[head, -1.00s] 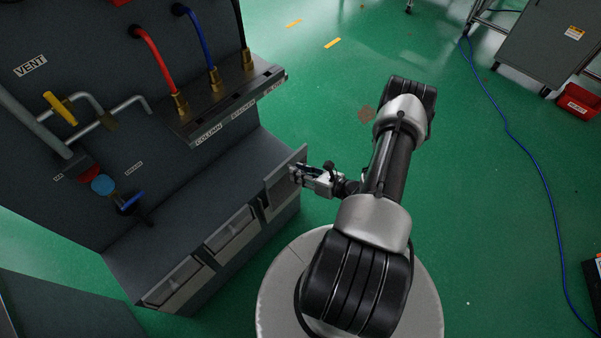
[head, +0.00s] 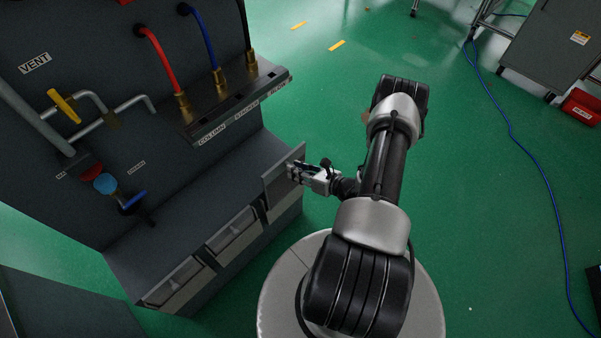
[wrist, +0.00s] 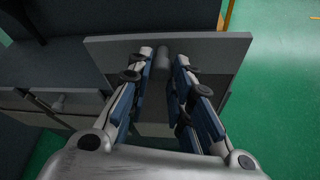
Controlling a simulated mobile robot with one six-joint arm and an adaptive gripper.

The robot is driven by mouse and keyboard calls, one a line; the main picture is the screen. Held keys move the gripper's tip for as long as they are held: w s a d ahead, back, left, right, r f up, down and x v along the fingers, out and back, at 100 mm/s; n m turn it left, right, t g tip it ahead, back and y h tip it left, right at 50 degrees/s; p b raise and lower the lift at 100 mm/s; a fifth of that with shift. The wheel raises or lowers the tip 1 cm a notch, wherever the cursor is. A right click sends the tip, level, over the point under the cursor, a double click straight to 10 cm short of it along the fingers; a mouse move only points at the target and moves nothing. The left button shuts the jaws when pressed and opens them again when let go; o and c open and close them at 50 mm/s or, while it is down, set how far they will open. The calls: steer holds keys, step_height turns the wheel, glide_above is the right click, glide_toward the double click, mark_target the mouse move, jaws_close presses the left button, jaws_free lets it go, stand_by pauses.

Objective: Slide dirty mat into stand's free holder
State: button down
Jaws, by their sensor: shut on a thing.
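My gripper (head: 298,172) is at the right end of a dark grey stand (head: 190,215). It is shut on the short round grip (wrist: 163,62) of a flat grey panel (head: 277,184). The panel stands upright in front of the stand's right-hand bay, its top edge above the neighbouring fronts. In the wrist view the panel (wrist: 225,50) spans the space beyond both fingers. I cannot tell whether this panel is the mat, and no dirt shows on it. The bay's inside is hidden behind it.
Two fronts with handles, a middle one (head: 236,232) and a left one (head: 180,282), sit beside the panel. A hose shelf (head: 235,100) overhangs behind. Green floor is clear right of my arm; a blue cable (head: 512,130) lies farther right.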

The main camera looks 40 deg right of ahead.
mark_target(287, 185)
steer(key=shift+w+a+b, duration=0.1)
steer(key=shift+w+b, duration=0.2)
steer(key=shift+w, duration=1)
steer(key=shift+f+b, duration=0.25)
steer(key=shift+b, duration=0.2)
stand_by(0.6)
steer(key=shift+f+b, duration=1.2)
steer(key=shift+f, duration=0.6)
steer(key=shift+f, duration=5.45)
